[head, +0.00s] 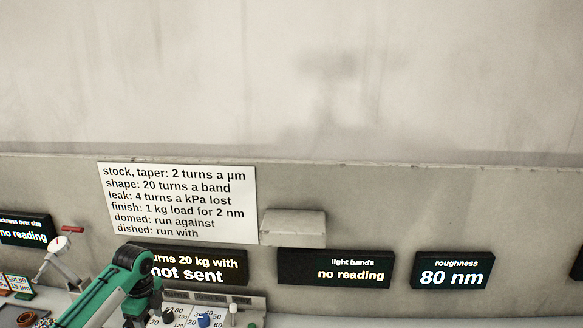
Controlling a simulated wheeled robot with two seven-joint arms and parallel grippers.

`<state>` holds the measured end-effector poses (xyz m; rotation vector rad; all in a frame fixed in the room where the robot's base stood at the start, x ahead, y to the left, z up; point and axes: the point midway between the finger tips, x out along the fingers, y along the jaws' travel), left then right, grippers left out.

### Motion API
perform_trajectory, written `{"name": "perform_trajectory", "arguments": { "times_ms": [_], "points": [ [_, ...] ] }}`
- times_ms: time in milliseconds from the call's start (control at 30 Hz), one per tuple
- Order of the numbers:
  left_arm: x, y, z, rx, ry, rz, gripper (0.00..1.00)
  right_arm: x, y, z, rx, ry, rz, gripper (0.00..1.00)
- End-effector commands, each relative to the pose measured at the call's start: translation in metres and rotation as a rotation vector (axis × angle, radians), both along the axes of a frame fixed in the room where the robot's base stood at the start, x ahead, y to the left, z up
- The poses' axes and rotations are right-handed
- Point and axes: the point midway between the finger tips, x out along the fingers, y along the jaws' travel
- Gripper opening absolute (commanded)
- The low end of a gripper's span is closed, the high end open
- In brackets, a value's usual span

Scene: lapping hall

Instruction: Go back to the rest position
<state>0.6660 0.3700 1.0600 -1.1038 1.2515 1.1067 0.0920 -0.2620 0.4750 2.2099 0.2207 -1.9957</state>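A green and black arm (100,296), which looks like my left arm, comes in from the lower left. It bends at a black joint and runs down out of the picture at the bottom edge. Its gripper does not show. My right arm and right gripper are not in view.
A bench with a dial panel, a blue knob (204,320) and a white peg (233,309) lies along the bottom. A white lever with a red handle (73,229) stands at left. The wall carries a notice (180,202), a grey box (293,224) and displays, including "80 nm" (452,271).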

Motion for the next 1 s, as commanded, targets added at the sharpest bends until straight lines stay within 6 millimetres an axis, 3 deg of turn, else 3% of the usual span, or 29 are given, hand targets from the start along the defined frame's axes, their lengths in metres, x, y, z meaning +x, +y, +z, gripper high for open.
{"name": "perform_trajectory", "arguments": {
  "times_ms": [267, 500, 733, 1000],
  "points": [
    [-0.053, -0.062, -0.063, -0.022, -0.026, 0.119, 0.57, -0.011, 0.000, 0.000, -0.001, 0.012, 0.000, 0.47],
    [-0.124, -0.118, -0.107, -0.082, -0.071, 0.328, 0.57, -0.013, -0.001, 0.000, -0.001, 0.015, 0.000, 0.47],
    [-0.198, -0.154, -0.125, -0.157, -0.109, 0.586, 0.57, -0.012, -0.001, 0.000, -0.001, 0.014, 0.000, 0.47],
    [-0.282, -0.167, -0.120, -0.233, -0.148, 0.955, 0.57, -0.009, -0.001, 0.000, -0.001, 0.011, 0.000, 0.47]
  ]
}}
